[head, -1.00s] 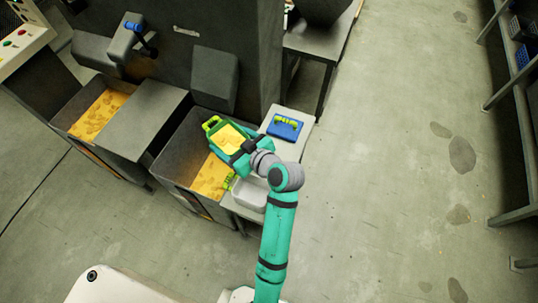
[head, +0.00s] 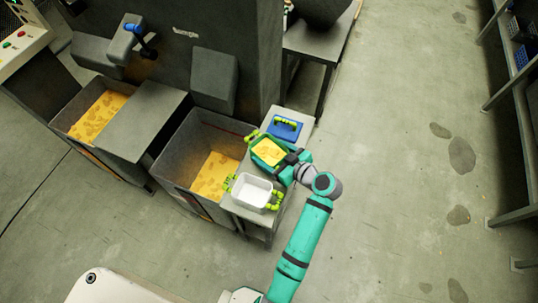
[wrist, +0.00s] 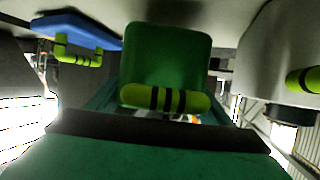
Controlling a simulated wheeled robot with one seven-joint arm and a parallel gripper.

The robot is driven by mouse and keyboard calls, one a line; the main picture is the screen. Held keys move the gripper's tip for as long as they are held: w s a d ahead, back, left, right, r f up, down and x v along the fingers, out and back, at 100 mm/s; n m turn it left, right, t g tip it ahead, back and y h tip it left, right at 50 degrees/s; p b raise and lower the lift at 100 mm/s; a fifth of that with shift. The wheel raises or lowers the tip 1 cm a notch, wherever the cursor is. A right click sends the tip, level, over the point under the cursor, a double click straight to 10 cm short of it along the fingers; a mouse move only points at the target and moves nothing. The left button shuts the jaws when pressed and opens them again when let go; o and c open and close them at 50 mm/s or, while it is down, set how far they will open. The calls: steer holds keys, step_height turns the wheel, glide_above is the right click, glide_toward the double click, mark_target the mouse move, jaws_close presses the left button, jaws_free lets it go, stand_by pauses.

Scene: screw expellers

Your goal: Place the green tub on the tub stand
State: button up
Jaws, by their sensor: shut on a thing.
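The green tub (head: 255,145) holds yellow material (head: 268,152) and is over the light stand (head: 301,116), between a blue item and a white tub. My gripper (head: 287,160) is shut on the green tub at its right side. In the wrist view the green tub's wall (wrist: 167,58) and its lime handle with black bands (wrist: 165,98) fill the middle, close to my gripper. I cannot tell whether the tub's bottom touches the stand.
A white tub (head: 251,191) with lime handles sits on the near end of the stand. A blue item (head: 285,129) with a lime handle is at the far end. Left of the stand is a deep grey bin (head: 178,150) with yellow material. Open floor (head: 400,180) lies to the right.

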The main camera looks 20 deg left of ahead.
steer(key=shift+f, duration=1.15)
steer(key=shift+f, duration=0.1)
steer(key=o, duration=0.9)
steer(key=shift+o, duration=0.2)
steer(key=shift+a, duration=0.1)
steer(key=shift+s+d+r, duration=0.1)
steer(key=shift+d+r, duration=0.1)
steer(key=shift+d, duration=0.05)
steer(key=v, duration=1.1)
steer(key=shift+s+d+r, duration=0.1)
steer(key=shift+d+r, duration=0.1)
